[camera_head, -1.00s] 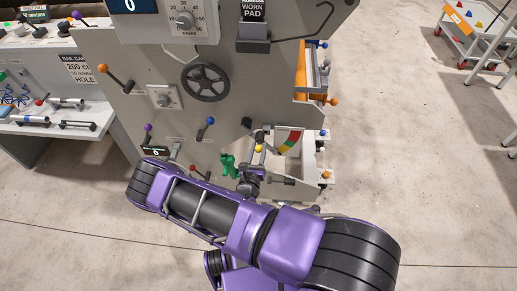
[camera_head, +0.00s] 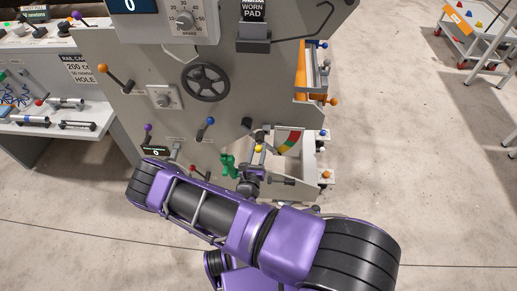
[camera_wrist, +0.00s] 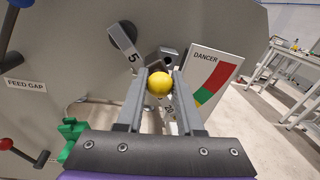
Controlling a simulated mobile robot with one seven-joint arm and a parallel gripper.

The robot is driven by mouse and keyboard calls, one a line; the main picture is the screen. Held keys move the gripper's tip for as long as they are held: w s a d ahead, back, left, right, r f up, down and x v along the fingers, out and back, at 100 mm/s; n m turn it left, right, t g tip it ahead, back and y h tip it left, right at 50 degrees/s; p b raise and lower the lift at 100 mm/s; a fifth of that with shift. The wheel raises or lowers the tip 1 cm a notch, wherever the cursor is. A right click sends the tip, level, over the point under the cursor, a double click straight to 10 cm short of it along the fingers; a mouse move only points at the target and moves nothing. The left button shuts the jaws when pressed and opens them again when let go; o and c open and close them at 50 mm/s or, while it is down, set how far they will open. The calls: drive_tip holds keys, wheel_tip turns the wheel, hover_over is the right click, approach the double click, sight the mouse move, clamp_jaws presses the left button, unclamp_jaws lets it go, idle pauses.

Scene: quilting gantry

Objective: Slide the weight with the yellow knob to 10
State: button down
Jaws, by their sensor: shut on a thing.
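The yellow knob (camera_wrist: 160,83) of the weight sits between the two fingers of my gripper (camera_wrist: 160,97) in the wrist view. The fingers are shut on it. In the head view the yellow knob (camera_head: 258,148) is small, just above my gripper (camera_head: 250,172), low on the grey machine. A grey arm with a 5 on it (camera_wrist: 128,50) slopes up to the left behind the knob. A second number, perhaps 20, shows partly between and beside the fingers. I cannot see a 10; the fingers hide much of the weight and its scale.
A DANCER gauge (camera_wrist: 209,77) with red and green bands stands just right of the fingers. A green part (camera_wrist: 72,138) and a red-knobbed lever (camera_wrist: 8,144) are at the left. A black handwheel (camera_head: 205,82) is higher up. Open floor lies right of the machine.

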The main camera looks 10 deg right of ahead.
drive_tip(key=shift+f, duration=0.1)
idle(0.3)
drive_tip(key=shift+s+d+f, duration=0.1)
drive_tip(key=shift+d+f, duration=0.1)
drive_tip(key=shift+f, duration=0.1)
drive_tip(key=shift+s+d+f, duration=0.1)
drive_tip(key=shift+d+f, duration=0.1)
drive_tip(key=shift+d, duration=0.1)
drive_tip(key=c, duration=0.5)
unclamp_jaws()
drive_tip(key=v, duration=1.7)
drive_tip(key=shift+s+a, duration=0.1)
drive_tip(key=shift+s, duration=0.05)
